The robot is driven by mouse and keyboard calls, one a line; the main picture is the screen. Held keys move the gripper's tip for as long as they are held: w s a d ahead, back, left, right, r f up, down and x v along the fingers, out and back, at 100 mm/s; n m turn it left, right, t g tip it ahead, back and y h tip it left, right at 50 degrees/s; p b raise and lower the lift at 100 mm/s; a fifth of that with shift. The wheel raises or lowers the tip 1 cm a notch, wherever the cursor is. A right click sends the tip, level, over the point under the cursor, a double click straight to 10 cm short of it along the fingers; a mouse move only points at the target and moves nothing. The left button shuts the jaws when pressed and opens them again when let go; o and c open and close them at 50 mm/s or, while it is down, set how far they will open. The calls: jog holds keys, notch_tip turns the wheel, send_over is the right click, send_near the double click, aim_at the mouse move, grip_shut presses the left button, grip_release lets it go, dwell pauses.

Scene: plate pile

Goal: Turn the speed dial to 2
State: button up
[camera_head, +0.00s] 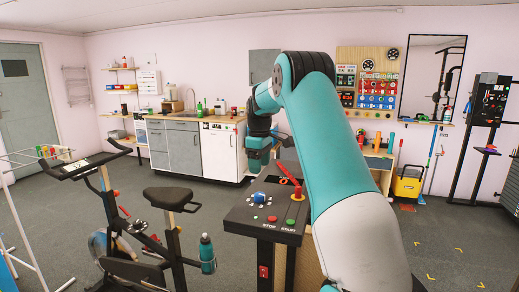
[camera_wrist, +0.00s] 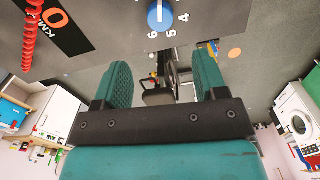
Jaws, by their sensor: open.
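The speed dial (camera_head: 258,198) is a blue knob on the dark console (camera_head: 235,215) in the head view, with small white marks around it. In the wrist view the dial (camera_wrist: 160,14) is cut by the top edge; the numbers 6, 5 and 4 show beside it and a white line runs across it. Which number the line marks I cannot tell. My gripper (camera_wrist: 163,82) is open and empty, its two teal fingers apart from the dial. In the head view my gripper (camera_head: 256,158) hangs above and behind the console.
A red lever-like part (camera_head: 290,180) stands on the console right of the dial, near red and green buttons. An exercise bike (camera_head: 165,200) stands left of the console.

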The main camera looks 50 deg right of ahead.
notch_tip(320, 180, up, 7)
dwell(0.3)
jog(key=shift+a, duration=0.1)
dwell(0.4)
